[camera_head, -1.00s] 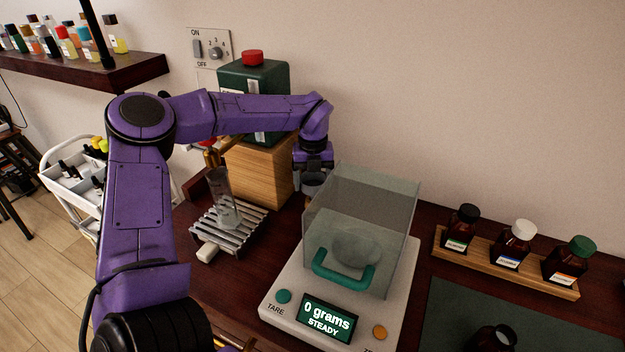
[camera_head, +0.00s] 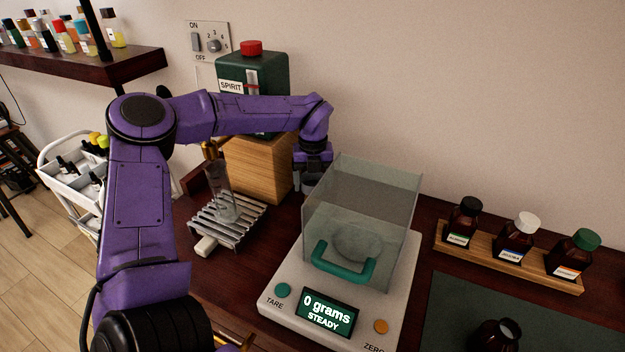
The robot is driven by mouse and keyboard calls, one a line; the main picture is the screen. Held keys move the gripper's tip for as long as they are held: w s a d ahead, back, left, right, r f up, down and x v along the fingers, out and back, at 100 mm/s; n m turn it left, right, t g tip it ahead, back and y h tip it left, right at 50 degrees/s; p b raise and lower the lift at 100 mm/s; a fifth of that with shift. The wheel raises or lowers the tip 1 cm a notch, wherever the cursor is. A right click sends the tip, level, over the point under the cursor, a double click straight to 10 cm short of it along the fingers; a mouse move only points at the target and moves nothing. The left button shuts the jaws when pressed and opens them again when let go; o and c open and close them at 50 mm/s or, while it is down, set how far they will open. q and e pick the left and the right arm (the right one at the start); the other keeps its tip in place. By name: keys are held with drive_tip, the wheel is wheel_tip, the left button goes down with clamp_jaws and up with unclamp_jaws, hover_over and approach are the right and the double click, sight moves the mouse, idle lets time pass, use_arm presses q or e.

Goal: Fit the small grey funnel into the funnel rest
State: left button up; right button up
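My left arm reaches across from the left, and its gripper (camera_head: 313,162) points down behind the left rear corner of the balance's clear draft shield. The fingertips are too small and too hidden to read. A small dark grey piece (camera_head: 309,184) shows just below the gripper, partly behind the shield. It may be the small grey funnel or part of the gripper; I cannot tell which. I cannot make out a funnel rest. My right gripper is not in view.
The balance (camera_head: 275,310) reads 0 grams, with a teal-handled shield. A glass cylinder (camera_head: 219,195) stands on a slatted rack (camera_head: 245,232). A green spirit tank (camera_head: 266,70) sits on a wooden block (camera_head: 258,172). Brown bottles stand in a wooden rack (camera_head: 480,262) at right.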

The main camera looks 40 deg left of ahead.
use_arm(q)
drive_tip(key=o, duration=0.9)
drive_tip(key=shift+o, duration=0.2)
wheel_tip(320, 180, up, 11)
drive_tip(key=b, duration=0.1)
drive_tip(key=shift+f, duration=0.2)
